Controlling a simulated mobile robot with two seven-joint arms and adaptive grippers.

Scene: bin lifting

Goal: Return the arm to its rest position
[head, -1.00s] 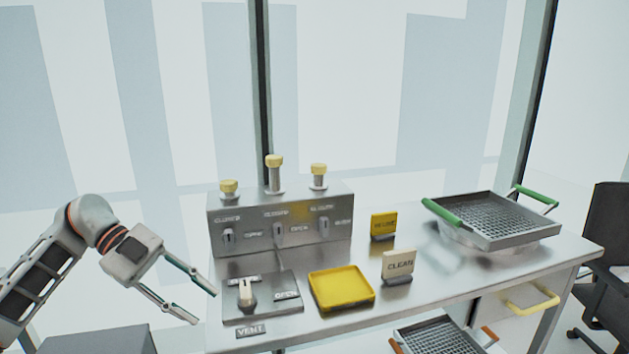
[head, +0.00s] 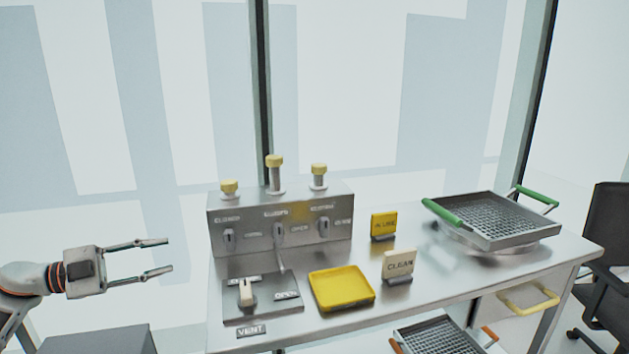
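My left gripper (head: 168,257) is in the head view at the left, raised beside the table's left end. Its two fingers are spread apart and nothing is between them. It points right, toward the grey control box, and is clear of it. My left arm comes in from the left edge. My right gripper is not in view.
The metal table (head: 420,290) bears a control box (head: 262,255) with yellow-topped knobs, a lever panel (head: 262,308), a yellow tray (head: 341,288), two small signs and a green-handled mesh basket (head: 495,220). Another basket (head: 440,337) sits lower. A chair (head: 607,235) stands right.

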